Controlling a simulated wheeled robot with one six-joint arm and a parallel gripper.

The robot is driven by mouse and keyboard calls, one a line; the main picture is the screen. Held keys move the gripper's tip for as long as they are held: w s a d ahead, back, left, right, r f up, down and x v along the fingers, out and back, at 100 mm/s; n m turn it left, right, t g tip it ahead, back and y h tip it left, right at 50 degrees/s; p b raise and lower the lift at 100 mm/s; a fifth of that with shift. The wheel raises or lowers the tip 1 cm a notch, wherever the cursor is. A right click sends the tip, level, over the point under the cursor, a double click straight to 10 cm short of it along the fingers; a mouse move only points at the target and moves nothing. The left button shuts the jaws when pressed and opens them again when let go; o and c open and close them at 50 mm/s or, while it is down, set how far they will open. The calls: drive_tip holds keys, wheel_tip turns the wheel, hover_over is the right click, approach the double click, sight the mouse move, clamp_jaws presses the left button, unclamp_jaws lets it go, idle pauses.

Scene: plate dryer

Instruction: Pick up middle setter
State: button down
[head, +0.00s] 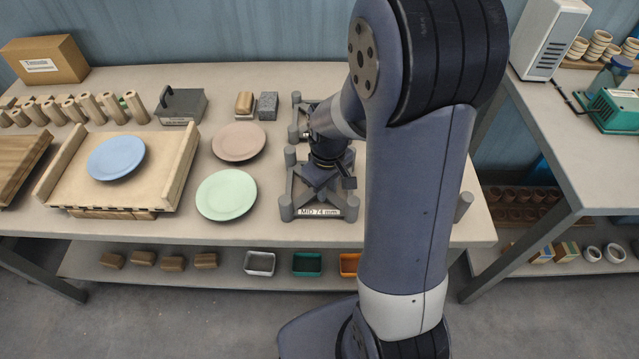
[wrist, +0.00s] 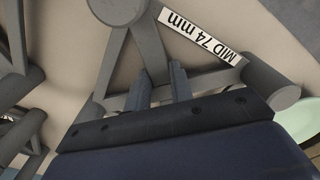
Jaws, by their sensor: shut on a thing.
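The middle setter (head: 287,207) is a grey frame with round corner posts and a white label reading "MID 74 mm". It sits on the table right of the green plate, partly hidden by my arm. My gripper (head: 328,183) points down over it. In the wrist view my two fingers (wrist: 158,86) are shut on a grey bar of the setter (wrist: 270,80), between its posts. I cannot tell whether the setter touches the table.
Another grey setter (head: 297,120) stands just behind. A green plate (head: 226,195) and a pinkish plate (head: 239,142) lie to the left. A blue plate (head: 116,157) rests on a wooden board (head: 165,185). My arm hides much of the table's right side.

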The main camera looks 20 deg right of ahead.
drive_tip(key=shift+r, duration=0.1)
idle(0.6)
wheel_tip(320, 180, up, 17)
drive_tip(key=p, duration=0.6)
drive_tip(key=shift+p, duration=0.3)
drive_tip(key=shift+f, duration=0.2)
